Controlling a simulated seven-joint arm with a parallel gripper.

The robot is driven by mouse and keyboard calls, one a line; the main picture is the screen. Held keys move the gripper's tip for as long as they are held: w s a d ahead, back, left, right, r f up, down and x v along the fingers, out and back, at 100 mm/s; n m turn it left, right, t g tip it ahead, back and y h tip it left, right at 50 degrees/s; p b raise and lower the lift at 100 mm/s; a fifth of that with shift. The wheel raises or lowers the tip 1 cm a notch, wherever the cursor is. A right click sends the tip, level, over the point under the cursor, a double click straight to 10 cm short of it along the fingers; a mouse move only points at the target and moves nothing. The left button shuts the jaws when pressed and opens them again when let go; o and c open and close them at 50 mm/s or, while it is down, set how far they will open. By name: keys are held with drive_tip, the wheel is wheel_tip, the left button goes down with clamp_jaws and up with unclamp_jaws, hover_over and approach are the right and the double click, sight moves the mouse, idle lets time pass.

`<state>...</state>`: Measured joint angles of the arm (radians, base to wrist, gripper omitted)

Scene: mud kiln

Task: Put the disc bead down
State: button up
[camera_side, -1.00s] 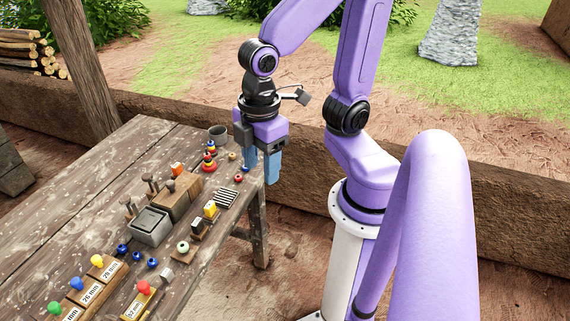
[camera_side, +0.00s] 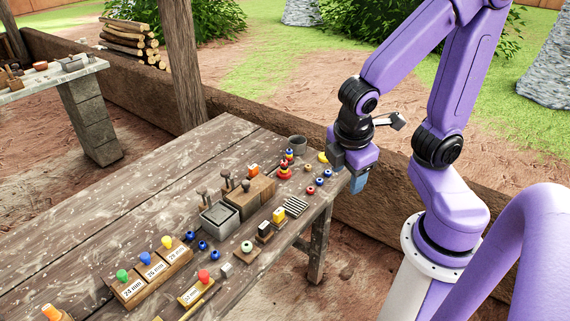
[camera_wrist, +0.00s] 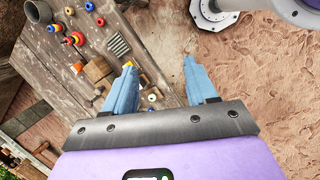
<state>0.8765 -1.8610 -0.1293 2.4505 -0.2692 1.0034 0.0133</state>
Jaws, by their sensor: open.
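I cannot tell which is the disc bead.
A ringed stack (camera_side: 285,171) and a grey cup (camera_side: 297,143) stand near the corner. A wooden block (camera_side: 250,195), grey tray (camera_side: 220,217) and ribbed grey piece (camera_side: 296,207) are farther along.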

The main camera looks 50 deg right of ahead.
drive_tip(key=w+d+n+t+h, duration=0.3)
drive_tip(key=w+d+h, duration=0.7)
drive_tip(key=w, duration=0.5)
drive_tip(key=n+t+y, duration=0.3)
drive_tip(key=n+t, duration=0.8)
drive_tip(key=n, duration=0.3)
hover_over(286, 165)
drive_tip(key=f, duration=1.6)
drive_tip(key=shift+w+d+f, duration=0.1)
drive_tip(key=shift+w+f, duration=0.15)
drive_tip(key=shift+f, duration=0.05)
drive_tip(key=shift+f+y, duration=0.4)
drive_tip(key=shift+f, duration=1.4)
wheel_tip(286, 165, down, 4)
drive_tip(key=shift+w+f, duration=0.1)
drive_tip(key=shift+x, duration=0.8)
drive_tip(key=shift+w+d, duration=0.35)
drive_tip(key=shift+w, duration=0.15)
